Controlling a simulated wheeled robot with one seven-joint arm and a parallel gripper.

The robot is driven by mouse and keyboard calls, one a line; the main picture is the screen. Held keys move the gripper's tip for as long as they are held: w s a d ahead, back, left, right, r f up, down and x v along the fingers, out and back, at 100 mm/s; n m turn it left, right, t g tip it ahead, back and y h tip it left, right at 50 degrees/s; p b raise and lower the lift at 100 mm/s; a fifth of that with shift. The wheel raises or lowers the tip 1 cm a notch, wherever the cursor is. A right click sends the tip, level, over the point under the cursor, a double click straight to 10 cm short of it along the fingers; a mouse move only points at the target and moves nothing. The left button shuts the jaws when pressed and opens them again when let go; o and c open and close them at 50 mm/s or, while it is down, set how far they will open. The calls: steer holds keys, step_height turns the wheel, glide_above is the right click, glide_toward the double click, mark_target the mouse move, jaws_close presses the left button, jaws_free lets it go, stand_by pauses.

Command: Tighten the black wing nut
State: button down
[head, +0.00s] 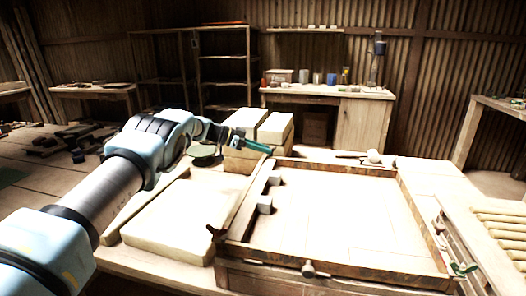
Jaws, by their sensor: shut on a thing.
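A dark, wing-shaped piece that looks like the black wing nut (215,231) sits at the front left corner of the wooden press frame (350,275). My gripper (236,138) is well above and behind it, over the far left side of the frame, near the stacked pale blocks. The gripper is small in the head view and seems shut on a slim teal, stick-like thing (257,146) that points right. The gripper is apart from the wing nut. How far the nut is turned cannot be told.
A green wing-shaped piece (462,269) is at the front right corner. A pale knob (308,268) is on the front rail. Pale blocks (275,128) are stacked behind the frame's left side. Small grey blocks (265,204) line its inner left edge. A mallet (373,156) lies behind.

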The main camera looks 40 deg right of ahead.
steer(key=shift+r, duration=0.1)
steer(key=c, duration=0.8)
jaws_free()
steer(key=shift+o, duration=0.2)
steer(key=b+v, duration=0.2)
steer(key=v, duration=0.8)
steer(key=shift+w+a, duration=0.25)
steer(key=shift+a, duration=0.05)
